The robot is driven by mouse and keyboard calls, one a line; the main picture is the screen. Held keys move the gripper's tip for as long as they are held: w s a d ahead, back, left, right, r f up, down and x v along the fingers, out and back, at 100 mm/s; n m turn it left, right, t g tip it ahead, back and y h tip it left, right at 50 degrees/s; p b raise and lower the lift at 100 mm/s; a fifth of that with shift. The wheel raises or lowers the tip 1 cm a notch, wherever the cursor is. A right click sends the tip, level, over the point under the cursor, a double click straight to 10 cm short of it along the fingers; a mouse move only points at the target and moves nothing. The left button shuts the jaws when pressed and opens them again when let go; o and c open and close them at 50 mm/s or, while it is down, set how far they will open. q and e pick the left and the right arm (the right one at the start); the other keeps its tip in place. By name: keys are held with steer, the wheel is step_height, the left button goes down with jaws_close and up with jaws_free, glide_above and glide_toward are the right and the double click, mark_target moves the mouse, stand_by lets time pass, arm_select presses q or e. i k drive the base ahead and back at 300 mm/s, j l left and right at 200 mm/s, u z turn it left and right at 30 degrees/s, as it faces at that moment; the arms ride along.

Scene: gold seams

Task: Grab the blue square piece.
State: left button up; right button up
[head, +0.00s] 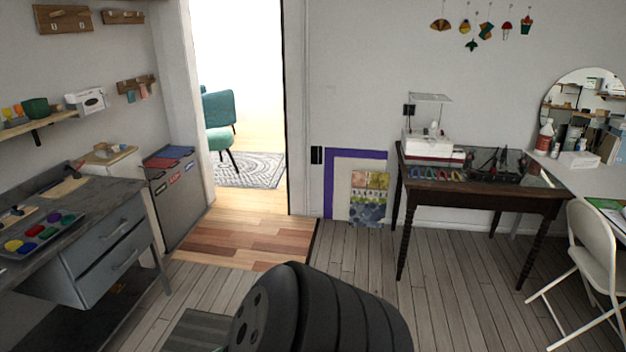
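I cannot make out a clear blue square piece from here. A row of small coloured pieces (437,174) lies along the front of the dark wooden table (480,195); their shapes are too small to tell. A tray (12,252) with several coloured pads, one of them blue, sits on the grey workbench at the left. Neither of my grippers is in view.
A white sewing machine (432,147) stands on the dark table. A grey workbench with drawers (108,238) is at the left, a white folding chair (597,247) at the right. Plank floor (455,300) is clear before the table. An open doorway (245,80) stands behind.

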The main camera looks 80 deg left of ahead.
mark_target(27, 248)
steer(key=u, duration=4.35)
